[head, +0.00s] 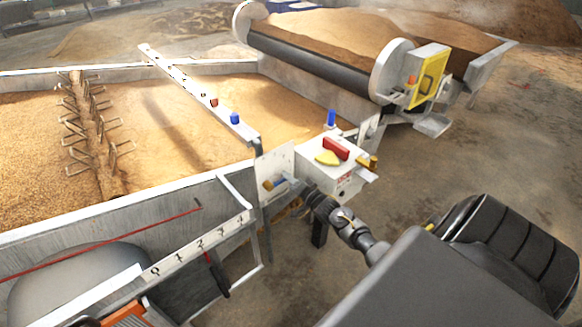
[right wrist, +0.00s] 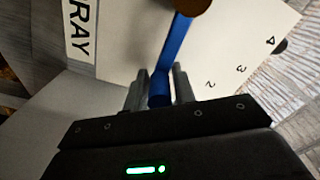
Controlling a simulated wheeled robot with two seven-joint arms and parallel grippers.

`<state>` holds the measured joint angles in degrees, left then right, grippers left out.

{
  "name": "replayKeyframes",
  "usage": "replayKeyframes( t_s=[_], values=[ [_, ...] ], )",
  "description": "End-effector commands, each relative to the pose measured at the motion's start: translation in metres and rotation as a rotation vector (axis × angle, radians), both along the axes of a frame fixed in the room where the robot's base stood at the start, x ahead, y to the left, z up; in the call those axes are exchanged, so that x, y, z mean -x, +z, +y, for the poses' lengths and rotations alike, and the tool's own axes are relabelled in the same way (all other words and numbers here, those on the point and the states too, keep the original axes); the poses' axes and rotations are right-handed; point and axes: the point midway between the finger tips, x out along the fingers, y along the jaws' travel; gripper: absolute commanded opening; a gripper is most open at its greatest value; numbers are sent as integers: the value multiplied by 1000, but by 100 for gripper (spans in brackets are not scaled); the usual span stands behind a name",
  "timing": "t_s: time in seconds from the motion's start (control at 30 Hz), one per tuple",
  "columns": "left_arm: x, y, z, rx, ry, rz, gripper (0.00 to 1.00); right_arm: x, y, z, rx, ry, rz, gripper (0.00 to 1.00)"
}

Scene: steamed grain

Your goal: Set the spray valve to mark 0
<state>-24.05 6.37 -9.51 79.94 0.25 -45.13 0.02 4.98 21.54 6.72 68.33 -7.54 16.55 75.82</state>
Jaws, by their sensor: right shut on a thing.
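The spray valve has a blue lever (right wrist: 175,55) on a brown pivot (right wrist: 194,5), in front of a pale plate (right wrist: 235,50) lettered "RAY". Marks 2, 3 and 4 show to the right of the lever; marks 0 and 1 cannot be seen. My right gripper (right wrist: 160,88) is shut on the lever's free end, one finger on each side. The lever end lies to the left of mark 2. My left gripper is not in view.
A white control box (head: 338,178) with red and yellow handles stands right beside the gripper. A rail numbered 0 to 4 (head: 195,247) runs along the grain bed's near side. A roller (head: 310,68) and yellow guard (head: 430,75) stand behind. The floor at right is open.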

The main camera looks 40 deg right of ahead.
Motion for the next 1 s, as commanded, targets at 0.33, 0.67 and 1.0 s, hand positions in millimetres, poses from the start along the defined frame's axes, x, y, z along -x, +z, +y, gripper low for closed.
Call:
replayKeyframes(
  t_s=[0.33,0.67,1.0],
  values=[
    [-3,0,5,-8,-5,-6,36,4,-10,4,-1,7,21,29],
    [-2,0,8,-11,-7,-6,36,2,-6,3,-1,5,12,41],
    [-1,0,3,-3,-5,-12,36,20,-4,3,-1,3,9,41]
  ],
)
